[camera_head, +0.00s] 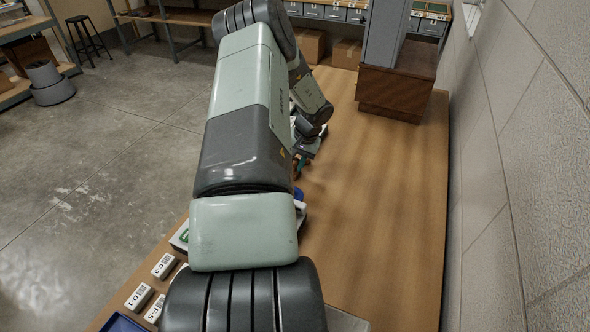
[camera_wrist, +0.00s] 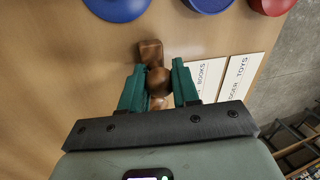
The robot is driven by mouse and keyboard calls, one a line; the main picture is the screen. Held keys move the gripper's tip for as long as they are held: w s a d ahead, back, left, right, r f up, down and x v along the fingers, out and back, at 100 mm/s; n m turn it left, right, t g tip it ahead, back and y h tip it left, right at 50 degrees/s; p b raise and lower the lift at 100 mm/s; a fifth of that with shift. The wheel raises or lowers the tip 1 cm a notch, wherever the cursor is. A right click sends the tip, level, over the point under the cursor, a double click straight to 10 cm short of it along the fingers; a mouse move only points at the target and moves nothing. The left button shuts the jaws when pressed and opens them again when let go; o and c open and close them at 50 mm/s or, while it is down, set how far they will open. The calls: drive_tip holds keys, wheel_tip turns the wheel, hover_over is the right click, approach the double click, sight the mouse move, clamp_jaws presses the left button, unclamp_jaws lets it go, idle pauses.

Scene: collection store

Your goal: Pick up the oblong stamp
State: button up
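The oblong stamp is a brown wooden piece with a round knob (camera_wrist: 159,81) and a longer base (camera_wrist: 150,53) under it. In the wrist view it is between the two green fingers of my gripper (camera_wrist: 160,75). The fingers are partly closed, and their inner sides appear to meet the knob on both sides. The base sticks out beyond the fingertips, and a little brown shows behind the knob. In the head view my gripper (camera_head: 299,164) is low over the table, with most of the stamp hidden. I cannot tell whether the base touches the table.
The wrist view shows blue (camera_wrist: 118,5) and red (camera_wrist: 271,5) round objects at the top, and white label cards (camera_wrist: 237,75) right of the fingers. In the head view small labelled blocks (camera_head: 139,297) lie at the table's front left. The wooden table (camera_head: 380,210) is clear on the right, beside a wall.

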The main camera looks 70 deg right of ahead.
sight(295, 158)
clamp_jaws()
drive_tip(key=shift+r, duration=0.1)
wheel_tip(295, 158, up, 10)
drive_tip(key=shift+f, duration=0.1)
